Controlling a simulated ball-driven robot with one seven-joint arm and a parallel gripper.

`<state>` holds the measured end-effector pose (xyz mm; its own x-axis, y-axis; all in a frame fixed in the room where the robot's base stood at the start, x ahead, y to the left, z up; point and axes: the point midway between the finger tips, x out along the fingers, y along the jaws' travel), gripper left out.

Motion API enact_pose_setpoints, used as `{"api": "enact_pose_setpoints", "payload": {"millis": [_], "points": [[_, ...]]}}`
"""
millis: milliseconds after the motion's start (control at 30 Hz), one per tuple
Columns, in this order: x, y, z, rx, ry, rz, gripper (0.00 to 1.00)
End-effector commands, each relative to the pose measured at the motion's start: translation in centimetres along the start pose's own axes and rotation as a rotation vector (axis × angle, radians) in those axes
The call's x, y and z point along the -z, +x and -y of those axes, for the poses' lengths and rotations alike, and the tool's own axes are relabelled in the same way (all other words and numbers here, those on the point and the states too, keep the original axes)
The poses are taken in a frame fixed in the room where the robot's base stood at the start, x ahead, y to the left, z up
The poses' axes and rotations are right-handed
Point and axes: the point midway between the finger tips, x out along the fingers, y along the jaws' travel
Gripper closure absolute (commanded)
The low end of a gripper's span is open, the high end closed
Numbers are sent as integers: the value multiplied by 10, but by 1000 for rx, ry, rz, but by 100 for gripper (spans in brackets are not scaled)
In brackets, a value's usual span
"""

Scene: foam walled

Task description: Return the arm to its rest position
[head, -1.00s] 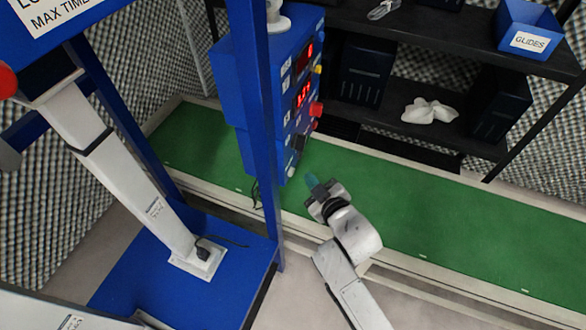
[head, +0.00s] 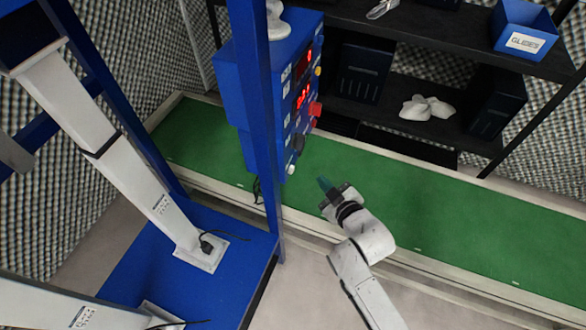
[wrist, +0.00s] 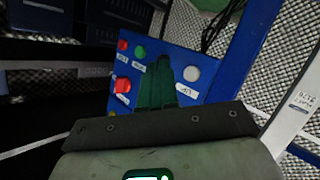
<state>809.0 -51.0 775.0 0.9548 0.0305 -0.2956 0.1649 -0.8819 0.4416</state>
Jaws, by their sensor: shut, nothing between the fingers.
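My gripper (head: 325,185) is shut and empty, with dark green fingers, at the end of my white and grey arm. In the head view it hangs over the green strip, to the right of a blue upright and below the blue control box (head: 240,95). In the wrist view the shut fingers (wrist: 157,84) point at the blue panel, covering part of it. Red, green and white buttons show around them. I cannot tell the exact gap, but the head view shows the gripper apart from the box.
A blue frame (head: 262,130) stands left of my arm on a blue base (head: 190,285). A black shelf (head: 440,50) behind holds a blue bin (head: 524,30) and a white crumpled item (head: 425,107). The green strip (head: 470,225) to the right is clear.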

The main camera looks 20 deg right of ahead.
Motion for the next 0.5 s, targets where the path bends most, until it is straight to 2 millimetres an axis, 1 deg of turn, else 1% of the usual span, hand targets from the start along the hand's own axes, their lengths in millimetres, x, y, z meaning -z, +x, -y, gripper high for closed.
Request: {"api": "enact_pose_setpoints", "payload": {"millis": [367,467,500], "points": [[-1,-1,0,2,4,8,100],[-8,-7,-1,14,24,59,100],[-13,-12,-2,23,38,95,100]]}}
